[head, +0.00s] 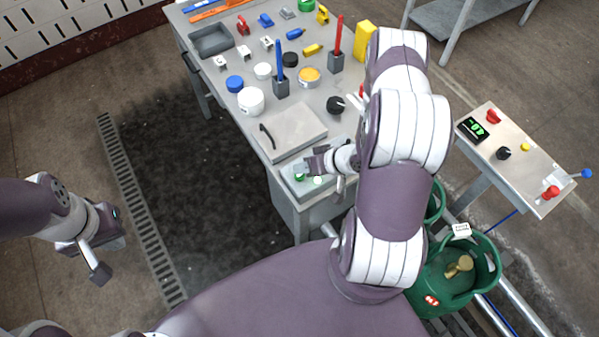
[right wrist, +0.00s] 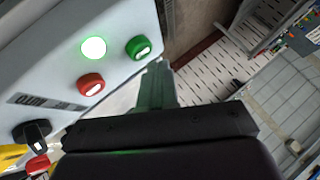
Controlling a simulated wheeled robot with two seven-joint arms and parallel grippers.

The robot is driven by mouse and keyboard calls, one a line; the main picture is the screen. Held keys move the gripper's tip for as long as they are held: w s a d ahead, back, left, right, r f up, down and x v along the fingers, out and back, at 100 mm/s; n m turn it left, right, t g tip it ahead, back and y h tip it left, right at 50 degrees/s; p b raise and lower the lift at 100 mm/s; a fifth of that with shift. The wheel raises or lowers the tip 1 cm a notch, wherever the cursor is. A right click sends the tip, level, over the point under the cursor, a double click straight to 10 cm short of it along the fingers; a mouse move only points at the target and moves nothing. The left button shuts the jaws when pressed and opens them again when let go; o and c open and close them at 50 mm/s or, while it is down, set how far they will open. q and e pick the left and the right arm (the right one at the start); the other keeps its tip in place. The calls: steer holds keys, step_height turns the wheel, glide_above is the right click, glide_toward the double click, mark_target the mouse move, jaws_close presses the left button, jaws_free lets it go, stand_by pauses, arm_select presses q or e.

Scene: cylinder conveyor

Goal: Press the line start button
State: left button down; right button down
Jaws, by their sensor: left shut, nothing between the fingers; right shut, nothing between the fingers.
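A pale control box (head: 290,184) sits on the near end of the workbench. The right wrist view shows its panel (right wrist: 60,65) with a green button (right wrist: 138,47), a red button (right wrist: 90,84), a brightly lit pale green lamp (right wrist: 93,47) and a black knob (right wrist: 32,133). The green button also shows in the head view (head: 299,177). My right gripper (head: 314,163) is shut and empty above the box. Its fingertips (right wrist: 158,70) appear just beside the green button; contact cannot be told. My left gripper (head: 99,272) is shut and empty, low at the left, away from the bench.
The workbench (head: 300,133) holds a tray, pen holders, caps and several small parts. A side console (head: 525,165) with a lit display and knobs stands at the right. A green gas cylinder (head: 432,283) stands below it on rails. The floor left of the bench is clear.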

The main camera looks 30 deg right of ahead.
mark_target(303, 175)
steer(key=shift+r+p, duration=2.5)
steer(key=shift+r, duration=0.1)
steer(key=shift+f, duration=0.1)
